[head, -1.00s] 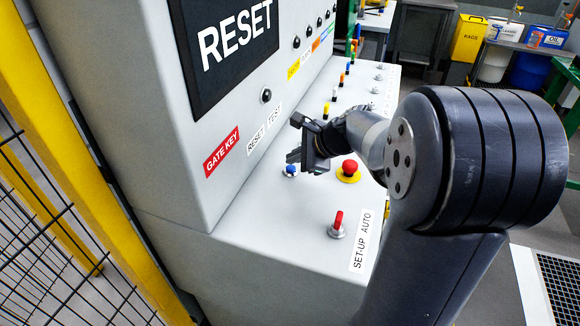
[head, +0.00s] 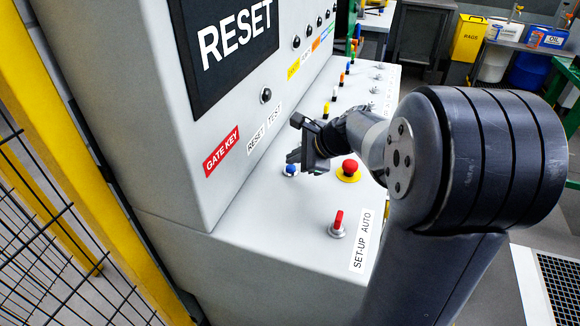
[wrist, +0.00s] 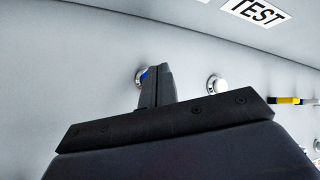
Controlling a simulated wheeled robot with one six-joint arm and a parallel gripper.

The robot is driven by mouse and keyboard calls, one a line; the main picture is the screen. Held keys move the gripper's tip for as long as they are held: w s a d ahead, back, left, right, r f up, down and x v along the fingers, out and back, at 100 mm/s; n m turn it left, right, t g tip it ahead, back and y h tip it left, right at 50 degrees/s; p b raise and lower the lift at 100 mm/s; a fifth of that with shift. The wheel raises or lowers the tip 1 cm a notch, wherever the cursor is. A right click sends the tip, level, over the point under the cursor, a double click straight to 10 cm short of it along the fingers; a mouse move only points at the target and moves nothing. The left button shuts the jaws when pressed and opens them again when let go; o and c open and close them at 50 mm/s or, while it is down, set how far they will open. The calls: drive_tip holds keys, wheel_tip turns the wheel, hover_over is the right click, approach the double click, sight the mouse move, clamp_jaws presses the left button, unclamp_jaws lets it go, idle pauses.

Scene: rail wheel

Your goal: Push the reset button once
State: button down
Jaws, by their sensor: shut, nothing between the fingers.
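The blue button (head: 290,170) with a metal collar sits on the console's sloping top, in line with the RESET label (head: 256,140) on the upright face. My gripper (head: 292,157) is shut and empty, its fingertips just above and behind the blue button in the head view. In the wrist view, the shut fingers (wrist: 158,72) partly cover the blue button (wrist: 141,77), whose collar shows at their left. I cannot tell whether the tips touch it. A large dark panel (head: 225,50) reads RESET in white.
A white button (wrist: 217,84) is to the right of the fingers. A red mushroom button (head: 349,167) on a yellow base and a red SET-UP/AUTO switch (head: 338,222) are close by. A yellow-framed mesh fence (head: 80,140) stands left. Several coloured switches line the console farther back.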

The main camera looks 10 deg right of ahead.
sight(295, 170)
drive_tip(key=shift+f, duration=0.4)
drive_tip(key=shift+f+b, duration=0.25)
drive_tip(key=shift+b, duration=0.1)
drive_tip(key=shift+r, duration=0.15)
drive_tip(key=shift+r+p, duration=0.6)
drive_tip(key=shift+p, duration=0.05)
wheel_tip(295, 170, up, 6)
drive_tip(key=p, duration=0.5)
drive_tip(key=shift+p, duration=0.3)
drive_tip(key=shift+s, duration=0.1)
idle(0.5)
